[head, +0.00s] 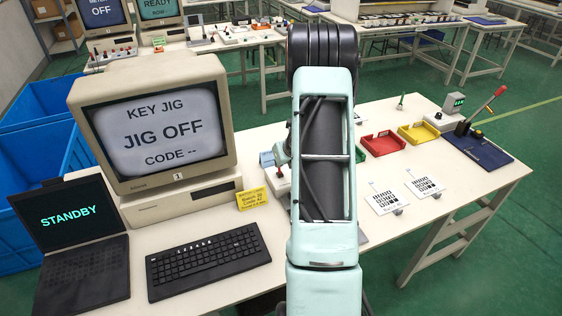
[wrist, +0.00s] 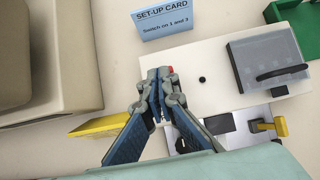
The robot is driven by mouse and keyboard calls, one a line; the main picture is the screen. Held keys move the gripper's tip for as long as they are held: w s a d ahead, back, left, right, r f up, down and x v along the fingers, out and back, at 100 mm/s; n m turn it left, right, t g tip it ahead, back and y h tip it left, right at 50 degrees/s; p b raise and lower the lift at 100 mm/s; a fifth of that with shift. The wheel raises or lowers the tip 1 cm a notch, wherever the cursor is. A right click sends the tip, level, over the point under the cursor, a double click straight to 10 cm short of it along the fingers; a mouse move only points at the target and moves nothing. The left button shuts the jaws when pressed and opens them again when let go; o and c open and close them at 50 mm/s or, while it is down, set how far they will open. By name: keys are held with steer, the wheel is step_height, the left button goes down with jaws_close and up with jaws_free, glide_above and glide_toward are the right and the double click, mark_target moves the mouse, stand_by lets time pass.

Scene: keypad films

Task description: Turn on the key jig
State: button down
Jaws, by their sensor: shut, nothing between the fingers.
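The key jig (wrist: 215,100) is a white block in the wrist view, with a grey see-through cover (wrist: 262,55), a small black knob (wrist: 202,79) and a yellow lever (wrist: 268,126). My gripper (wrist: 160,74) is shut and empty over its left edge. A red spot shows at the fingertips; I cannot tell whether they touch it. The fingers hide part of the jig. The blue set-up card (wrist: 164,20) reads "Switch on 1 and 3". In the head view my arm hides most of the jig. The monitor (head: 160,125) reads "KEY JIG", "JIG OFF", "CODE --".
A laptop (head: 68,235) reading "STANDBY" and a keyboard (head: 208,262) lie at the front left. A yellow note (head: 252,199) stands beside the monitor. Red (head: 383,144) and yellow (head: 418,133) trays and two printed cards (head: 384,198) lie right of my arm.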

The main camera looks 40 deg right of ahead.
steer(key=shift+w+d, duration=0.1)
steer(key=shift+w, duration=0.3)
steer(key=shift+r, duration=0.1)
steer(key=shift+r+p, duration=0.8)
steer(key=shift+p, duration=0.05)
steer(key=shift+s, duration=0.15)
